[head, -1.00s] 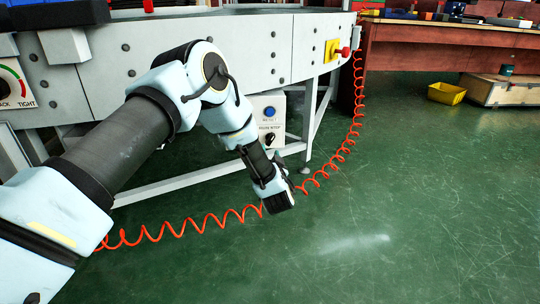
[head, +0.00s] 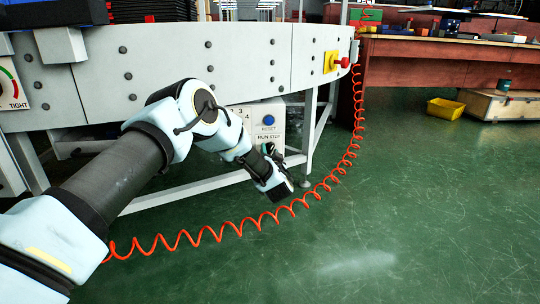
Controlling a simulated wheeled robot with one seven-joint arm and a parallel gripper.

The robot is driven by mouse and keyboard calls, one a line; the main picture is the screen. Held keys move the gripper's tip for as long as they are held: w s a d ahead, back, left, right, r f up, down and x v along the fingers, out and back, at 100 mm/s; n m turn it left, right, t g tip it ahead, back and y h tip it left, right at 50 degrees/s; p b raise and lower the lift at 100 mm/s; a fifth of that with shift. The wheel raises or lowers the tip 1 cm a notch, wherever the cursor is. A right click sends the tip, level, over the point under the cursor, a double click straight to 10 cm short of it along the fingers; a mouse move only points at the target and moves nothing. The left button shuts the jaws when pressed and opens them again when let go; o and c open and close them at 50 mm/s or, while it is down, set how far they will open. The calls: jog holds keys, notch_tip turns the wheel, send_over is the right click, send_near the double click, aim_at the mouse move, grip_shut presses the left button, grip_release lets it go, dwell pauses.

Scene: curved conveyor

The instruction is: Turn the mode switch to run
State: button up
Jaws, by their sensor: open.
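The white control box (head: 281,112) hangs below the conveyor's side. It carries a blue RESET button (head: 268,120) and, below it, a RUN STOP label (head: 268,137). The mode switch under that label is largely hidden behind my wrist and gripper, so I cannot tell which way it points. My gripper (head: 284,188) is open and empty. It points down and right, in front of the box's lower part in the picture. I cannot tell whether it touches the box.
The grey conveyor (head: 250,60) curves above, with a red emergency stop on a yellow plate (head: 331,62) to the right. A coiled orange hose (head: 240,226) runs along the green floor below my gripper. The floor at right is clear up to a yellow bin (head: 445,108).

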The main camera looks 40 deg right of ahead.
grip_shut()
dwell(0.5)
